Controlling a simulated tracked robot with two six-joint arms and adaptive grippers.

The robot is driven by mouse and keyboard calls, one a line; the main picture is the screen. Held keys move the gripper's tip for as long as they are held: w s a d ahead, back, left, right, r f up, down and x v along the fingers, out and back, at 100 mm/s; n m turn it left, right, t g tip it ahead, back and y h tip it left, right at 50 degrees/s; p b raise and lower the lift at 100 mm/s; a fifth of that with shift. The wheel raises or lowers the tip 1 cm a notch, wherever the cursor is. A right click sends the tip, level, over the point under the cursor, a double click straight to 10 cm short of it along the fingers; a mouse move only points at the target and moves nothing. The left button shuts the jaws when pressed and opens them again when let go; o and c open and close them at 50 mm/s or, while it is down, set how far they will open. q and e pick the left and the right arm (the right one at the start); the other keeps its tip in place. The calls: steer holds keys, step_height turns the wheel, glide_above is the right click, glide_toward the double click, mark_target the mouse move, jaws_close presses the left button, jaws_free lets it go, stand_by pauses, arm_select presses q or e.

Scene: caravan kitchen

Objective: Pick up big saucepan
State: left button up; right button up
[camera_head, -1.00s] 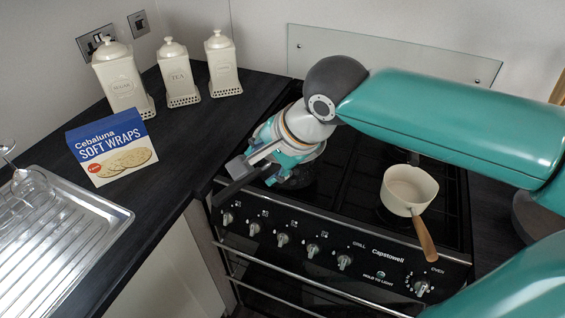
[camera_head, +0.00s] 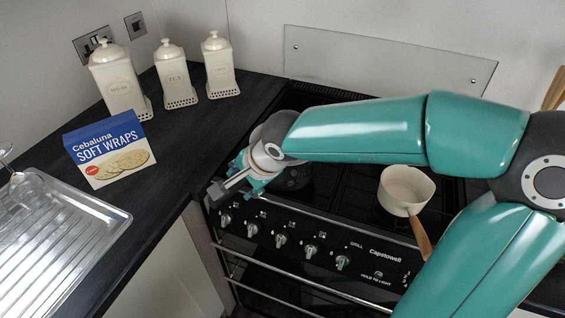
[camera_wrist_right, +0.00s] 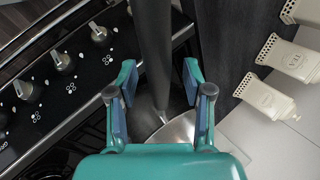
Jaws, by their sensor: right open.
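The big saucepan shows in the right wrist view as a shiny metal body (camera_wrist_right: 180,130) with a long dark handle (camera_wrist_right: 152,45). In the head view its body is mostly hidden behind my right arm, and the dark handle (camera_head: 218,194) sticks out to the left at the front left of the hob. My right gripper (camera_wrist_right: 158,88) is open. Its two fingers lie on either side of the handle close to the pan body, with a gap visible on the right side. In the head view this gripper (camera_head: 236,183) is over the handle. My left gripper is not in view.
A small cream saucepan (camera_head: 405,188) with a wooden handle stands on the right of the black cooker (camera_head: 300,235). A soft wraps box (camera_head: 110,152), several cream canisters (camera_head: 176,75) and a steel drainer (camera_head: 60,245) are to the left. A glass splashback (camera_head: 390,62) stands behind.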

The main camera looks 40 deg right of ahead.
steer(key=shift+c, duration=0.2)
jaws_close()
steer(key=shift+r, duration=0.25)
